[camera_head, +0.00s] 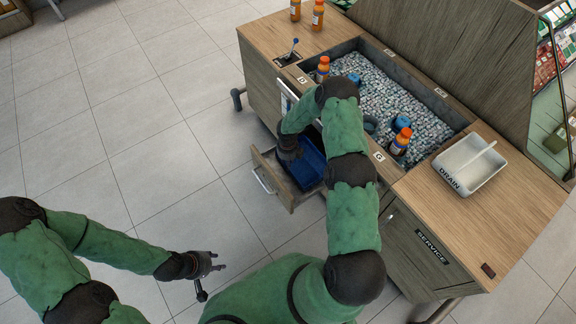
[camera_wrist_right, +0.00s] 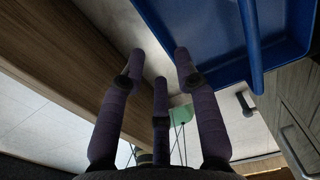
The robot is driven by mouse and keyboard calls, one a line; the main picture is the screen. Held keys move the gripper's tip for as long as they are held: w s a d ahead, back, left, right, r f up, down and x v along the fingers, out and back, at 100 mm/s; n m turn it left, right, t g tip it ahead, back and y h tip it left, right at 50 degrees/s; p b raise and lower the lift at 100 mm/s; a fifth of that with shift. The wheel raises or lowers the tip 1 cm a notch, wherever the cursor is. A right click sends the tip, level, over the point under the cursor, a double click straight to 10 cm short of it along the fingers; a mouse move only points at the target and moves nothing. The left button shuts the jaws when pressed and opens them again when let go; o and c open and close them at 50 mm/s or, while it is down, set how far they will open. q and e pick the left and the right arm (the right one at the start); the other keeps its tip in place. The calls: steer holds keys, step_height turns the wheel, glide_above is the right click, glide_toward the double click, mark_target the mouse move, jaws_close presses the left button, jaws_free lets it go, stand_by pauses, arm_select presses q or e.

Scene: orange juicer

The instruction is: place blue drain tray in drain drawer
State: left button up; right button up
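The blue drain tray (camera_head: 305,170) shows inside the pulled-out wooden drain drawer (camera_head: 307,199), partly hidden by my right arm. I cannot tell whether it sits flat on the drawer floor. In the right wrist view the blue tray (camera_wrist_right: 283,25) fills the upper right, with a blue bar across it. My right gripper (camera_wrist_right: 160,62) has its three fingers spread beside the tray, with nothing between them. In the head view its fingers are hidden at the drawer. My left gripper (camera_head: 212,268) hangs over the floor, fingers apart and empty, away from the drawer.
A white tray marked DRAIN (camera_head: 468,164) stands on the right counter. A bin of pebble-like pieces (camera_head: 400,85) holds orange bottles (camera_head: 401,140) and blue items. A cabinet marked SERVICE (camera_head: 428,250) is right of the drawer. The tiled floor (camera_head: 130,120) at left is clear.

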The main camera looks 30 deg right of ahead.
step_height(320, 180, up, 5)
steer(key=shift+r+p, duration=0.1)
steer(key=shift+p, duration=0.55)
stand_by(0.7)
